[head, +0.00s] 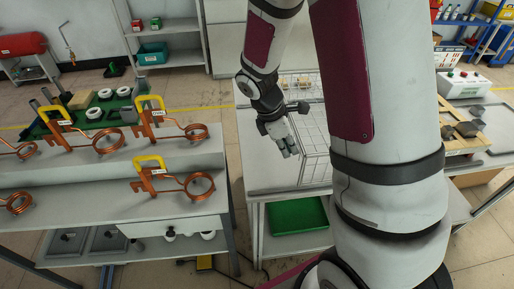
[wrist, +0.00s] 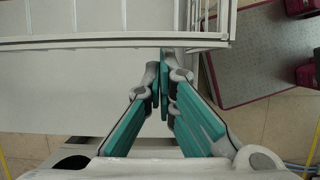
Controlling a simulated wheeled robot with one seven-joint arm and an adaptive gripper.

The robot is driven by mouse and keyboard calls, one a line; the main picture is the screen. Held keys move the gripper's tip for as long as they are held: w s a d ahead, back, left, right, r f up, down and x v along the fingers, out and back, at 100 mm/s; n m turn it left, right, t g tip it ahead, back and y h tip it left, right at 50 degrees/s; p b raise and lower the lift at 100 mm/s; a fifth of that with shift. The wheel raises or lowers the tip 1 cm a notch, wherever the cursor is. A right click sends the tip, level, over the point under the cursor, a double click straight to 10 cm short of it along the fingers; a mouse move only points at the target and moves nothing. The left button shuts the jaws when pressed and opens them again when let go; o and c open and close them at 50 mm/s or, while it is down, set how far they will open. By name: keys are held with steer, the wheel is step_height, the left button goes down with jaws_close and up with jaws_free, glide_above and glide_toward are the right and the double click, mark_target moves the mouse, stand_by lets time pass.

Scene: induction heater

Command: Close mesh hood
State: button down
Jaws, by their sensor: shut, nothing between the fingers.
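The mesh hood (head: 314,140) is a light wire cage on the grey table (head: 262,178) in the head view. My arm hides its right part, and I cannot tell how far open it is. My gripper (head: 288,153) is at the hood's left side, fingers pointing down toward the table. In the wrist view, the teal fingers of my gripper (wrist: 163,68) are together with nothing between them. Their tips are at a pale frame bar (wrist: 100,42), which looks like the hood's edge. I cannot tell whether they touch it.
A green tray (head: 298,216) is on the shelf below the table. A control box (head: 463,85) is at right. The table's left front surface is bare.

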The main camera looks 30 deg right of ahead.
steer(key=s+d+p, duration=0.3)
steer(key=s+d, duration=0.1)
steer(key=d, duration=0.9)
steer(key=s+d+p, duration=0.3)
steer(key=s+d, duration=0.1)
steer(key=d, duration=1)
steer(key=shift+s, duration=0.4)
steer(key=w+a+r, duration=0.1)
steer(key=a+r, duration=0.1)
steer(key=r, duration=0.1)
steer(key=a+r, duration=0.3)
steer(key=w+a+r, duration=0.1)
steer(key=a+r, duration=0.1)
steer(key=r, duration=0.1)
steer(key=shift+w+a+r, duration=0.15)
steer(key=shift+w+a, duration=0.15)
steer(key=shift+a+r, duration=0.1)
